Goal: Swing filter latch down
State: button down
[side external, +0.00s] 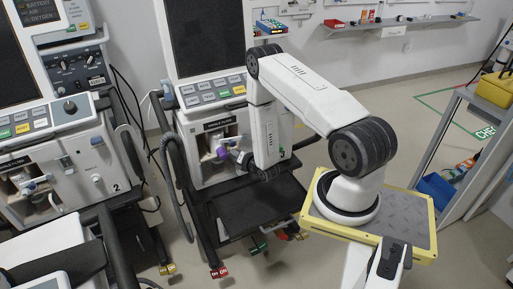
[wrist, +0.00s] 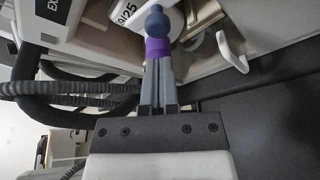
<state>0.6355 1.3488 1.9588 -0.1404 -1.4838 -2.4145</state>
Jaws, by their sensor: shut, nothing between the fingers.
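My gripper (wrist: 158,78) is shut, its two grey fingers close together. It points into the filter bay of the middle ventilator (side external: 212,125). A purple piece (wrist: 158,48) is at the fingertips, and I cannot tell whether it belongs to the fingers or the latch. A blue round knob (wrist: 157,24), which looks like the filter latch's end, is just beyond it; contact is unclear. Behind the knob is a white filter body (wrist: 128,14) with dark lettering. In the side view, the purple piece (side external: 221,153) shows in the bay, and the latch's angle is unclear.
A white hook (wrist: 232,52) sticks out right of the knob. A dark ribbed hose (wrist: 60,88) and black rail run left of my fingers. A black shelf (side external: 258,207) lies below the bay. Another ventilator (side external: 62,165) stands to the left.

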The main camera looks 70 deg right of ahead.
aim_at(225, 140)
jog(key=shift+x, duration=1.8)
jog(key=shift+r+m+t, duration=0.3)
jog(key=shift+r+m, duration=0.3)
jog(key=shift+m, duration=0.1)
jog(key=shift+s+d+r+m+t+y, duration=0.15)
jog(key=shift+r+m+t, duration=0.1)
jog(key=shift+r+m, duration=0.3)
jog(key=shift+d+r+m+t+y, duration=0.15)
jog(key=shift+r+m+t, duration=0.15)
jog(key=shift+m, duration=0.35)
jog(key=shift+s+d+r+m+t, duration=0.3)
jog(key=shift+s+d+r+m, duration=0.15)
jog(key=shift+r+m, duration=0.4)
jog(key=shift+s+d+r+m+t, duration=0.4)
jog(key=shift+r+m, duration=0.25)
jog(key=shift+m, duration=0.3)
jog(key=shift+s+d+r+m+t, duration=0.25)
jog(key=shift+s+d+r+m, duration=0.25)
jog(key=shift+r+m, duration=0.35)
jog(key=shift+f, duration=0.15)
jog(key=shift+a, duration=0.1)
jog(key=f+v, duration=0.1)
jog(key=v, duration=0.8)
jog(key=shift+s+a, duration=0.2)
jog(key=shift+s, duration=0.15)
